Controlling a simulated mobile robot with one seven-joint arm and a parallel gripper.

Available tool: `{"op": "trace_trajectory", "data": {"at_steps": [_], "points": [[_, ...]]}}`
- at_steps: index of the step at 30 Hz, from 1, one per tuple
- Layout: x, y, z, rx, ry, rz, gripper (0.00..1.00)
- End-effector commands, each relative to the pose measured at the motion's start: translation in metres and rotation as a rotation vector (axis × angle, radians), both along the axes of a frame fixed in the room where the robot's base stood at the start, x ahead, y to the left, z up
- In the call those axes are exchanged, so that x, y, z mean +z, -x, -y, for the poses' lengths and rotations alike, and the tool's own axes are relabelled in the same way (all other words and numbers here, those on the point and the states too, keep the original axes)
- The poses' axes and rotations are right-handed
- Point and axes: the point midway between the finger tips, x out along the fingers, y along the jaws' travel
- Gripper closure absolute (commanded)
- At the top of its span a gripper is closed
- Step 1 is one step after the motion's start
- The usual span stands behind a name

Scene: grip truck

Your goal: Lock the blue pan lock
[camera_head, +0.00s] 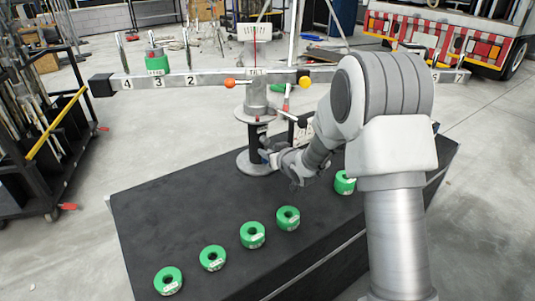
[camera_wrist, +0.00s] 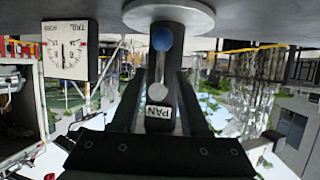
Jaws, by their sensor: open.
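The blue pan lock (camera_wrist: 162,38) is a blue ball on a short pale lever, just above a PAN label (camera_wrist: 159,113) in the upside-down wrist view. My gripper (camera_wrist: 163,78) is open, with a dark finger on each side of the lever. The picture does not show clearly whether either finger touches it. In the head view my gripper (camera_head: 268,150) reaches from the right to the post of the balance stand (camera_head: 256,135). The blue knob cannot be made out there.
Several green ring weights (camera_head: 252,235) lie along the front of the black table (camera_head: 190,215). A tilt gauge (camera_wrist: 69,50) stands close by.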

Motion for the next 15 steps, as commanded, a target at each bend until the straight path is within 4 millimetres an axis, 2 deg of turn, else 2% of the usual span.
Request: {"op": "trace_trajectory", "data": {"at_steps": [6,15], "points": [[-0.008,-0.017,-0.008,0.000,0.000,0.000,0.55],[-0.009,-0.021,-0.009,0.000,0.000,0.000,0.55]]}}
